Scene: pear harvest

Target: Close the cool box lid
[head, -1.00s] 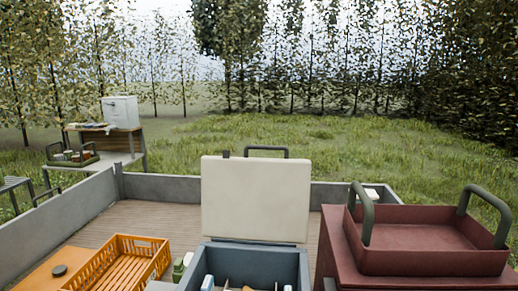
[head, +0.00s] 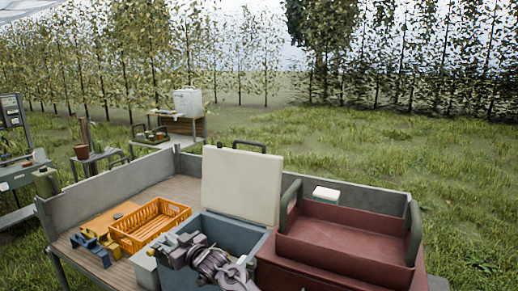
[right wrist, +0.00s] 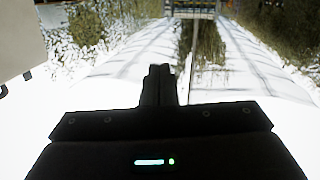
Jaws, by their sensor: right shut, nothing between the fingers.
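The cool box (head: 240,232) is blue-grey and stands on the wooden trailer deck. Its cream lid (head: 241,185) stands upright, open, with a dark handle at its top edge. My right gripper (head: 172,246) is in front of the box in the head view and hides part of its opening and front. In the right wrist view its dark fingers (right wrist: 160,84) are together with nothing between them. A pale panel (right wrist: 18,40), probably the lid, shows at the upper left there, apart from the fingers. My left gripper is not in view.
A red tray (head: 340,240) with dark handles sits on a red crate just right of the box. An orange crate (head: 148,225) lies to the left, with blue and yellow items (head: 95,246) beside it. Grey trailer walls (head: 110,195) enclose the deck. Above the box is open air.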

